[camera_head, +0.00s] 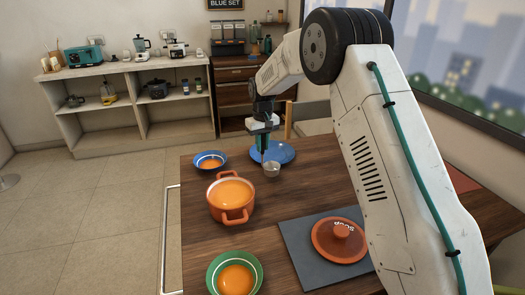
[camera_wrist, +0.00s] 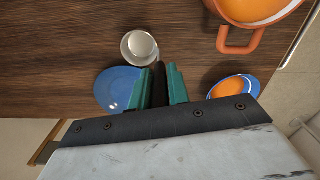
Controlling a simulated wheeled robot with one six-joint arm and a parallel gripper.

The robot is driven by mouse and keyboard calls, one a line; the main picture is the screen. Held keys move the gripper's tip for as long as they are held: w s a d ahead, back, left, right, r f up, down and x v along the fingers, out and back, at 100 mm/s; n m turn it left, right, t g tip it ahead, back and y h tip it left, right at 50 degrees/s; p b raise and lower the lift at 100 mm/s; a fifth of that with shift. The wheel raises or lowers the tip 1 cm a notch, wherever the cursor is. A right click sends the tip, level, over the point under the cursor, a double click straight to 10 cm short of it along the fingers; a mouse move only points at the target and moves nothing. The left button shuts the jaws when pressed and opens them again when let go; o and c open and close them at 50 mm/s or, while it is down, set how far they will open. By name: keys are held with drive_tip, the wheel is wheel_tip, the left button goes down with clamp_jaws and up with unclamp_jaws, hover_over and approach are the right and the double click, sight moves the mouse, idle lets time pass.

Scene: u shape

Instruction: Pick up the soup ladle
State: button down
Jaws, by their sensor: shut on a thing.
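The soup ladle has a dark handle (camera_wrist: 158,84) and a pale metal bowl (camera_wrist: 139,48). In the wrist view, the handle sits between the two green fingers of my gripper (camera_wrist: 160,85), which is shut on it. In the head view, my gripper (camera_head: 262,145) is over the far part of the table, and the ladle's bowl (camera_head: 272,169) shows just below it, in front of the blue plate (camera_head: 278,152). I cannot tell whether the bowl touches the table. Most of the handle is hidden by the fingers in the head view.
An orange pot (camera_head: 231,198) of soup stands nearer on the wooden table (camera_head: 285,190). A blue bowl (camera_head: 209,168) of soup is left of the ladle, and a green bowl (camera_head: 215,270) is at the front. A lid (camera_head: 340,241) lies on a grey mat (camera_head: 300,262).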

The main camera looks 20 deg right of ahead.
drive_tip(key=s+d+r, duration=0.2)
drive_tip(key=s, duration=1.4)
drive_tip(key=shift+r, duration=0.2)
idle(0.5)
